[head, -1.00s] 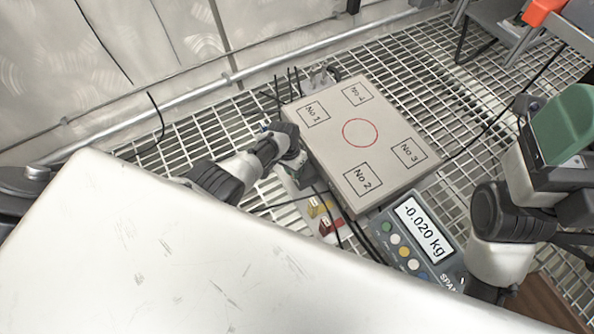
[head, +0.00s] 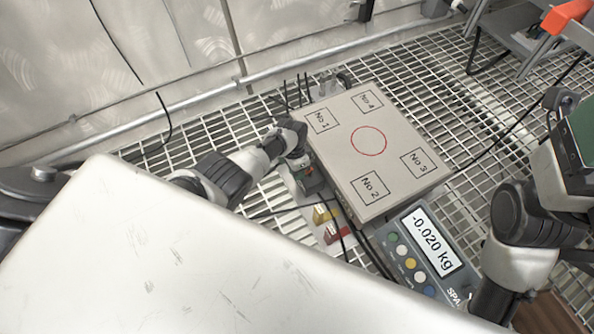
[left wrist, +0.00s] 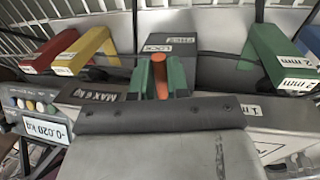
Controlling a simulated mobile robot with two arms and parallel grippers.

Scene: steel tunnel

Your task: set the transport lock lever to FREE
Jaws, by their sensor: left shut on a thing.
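The transport lock lever (left wrist: 160,64) is an orange-red bar in the left wrist view. It stands between the green fingers of my left gripper (left wrist: 160,80), which is shut on it. The lever's lower part is hidden by the fingers. A dark label behind it reads LOCK (left wrist: 156,48) on the left and FREE (left wrist: 182,40) on the right. In the head view my left gripper (head: 306,176) is low at the left side of the scale platform (head: 347,150), and the lever is hidden there.
The scale's display (head: 432,238) reads -0.020 kg. Black cables cross the grating. A white surface (head: 190,260) fills the front left.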

